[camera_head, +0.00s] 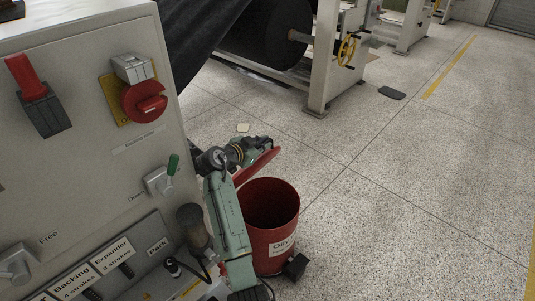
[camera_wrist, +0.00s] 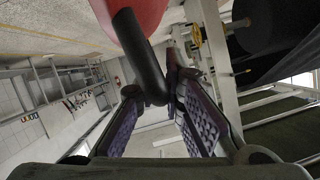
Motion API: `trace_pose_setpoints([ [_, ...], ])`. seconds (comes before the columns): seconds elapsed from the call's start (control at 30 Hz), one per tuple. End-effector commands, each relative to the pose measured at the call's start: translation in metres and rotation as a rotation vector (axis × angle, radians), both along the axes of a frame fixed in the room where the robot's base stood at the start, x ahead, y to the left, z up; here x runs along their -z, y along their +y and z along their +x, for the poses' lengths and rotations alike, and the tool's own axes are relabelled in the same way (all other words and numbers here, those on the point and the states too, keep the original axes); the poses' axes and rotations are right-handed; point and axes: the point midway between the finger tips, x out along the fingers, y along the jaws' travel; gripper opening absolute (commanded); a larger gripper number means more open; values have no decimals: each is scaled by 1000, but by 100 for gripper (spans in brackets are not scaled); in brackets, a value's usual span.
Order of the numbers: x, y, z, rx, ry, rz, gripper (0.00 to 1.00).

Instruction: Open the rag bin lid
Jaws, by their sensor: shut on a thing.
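The red rag bin (camera_head: 284,213) stands on the floor, with a white label reading "Oily" on its front. Its red lid (camera_head: 259,164) is raised and steeply tilted at the bin's back left, so the dark inside shows. My gripper (camera_head: 266,144) is at the lid's upper edge. In the wrist view, my gripper (camera_wrist: 156,92) has its padded fingers on either side of a black bar-like handle (camera_wrist: 143,55), and is shut on it. The red lid (camera_wrist: 125,12) shows behind the handle at the top. The exact finger contact is partly hidden.
A grey control panel (camera_head: 92,130) with switches and levers fills the left, close to my arm. A black box-like pedal (camera_head: 296,266) is at the bin's front right. A machine frame (camera_head: 325,65) with a yellow handwheel (camera_head: 346,50) stands behind. Floor to the right is clear.

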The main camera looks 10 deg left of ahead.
Motion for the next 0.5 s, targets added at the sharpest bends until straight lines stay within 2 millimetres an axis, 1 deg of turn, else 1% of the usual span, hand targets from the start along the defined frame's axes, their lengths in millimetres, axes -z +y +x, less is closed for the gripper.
trace_pose_setpoints([
  [0.13,-4,4,3,-1,-4,2,0],
  [0.5,-5,5,4,0,-4,2,0],
])
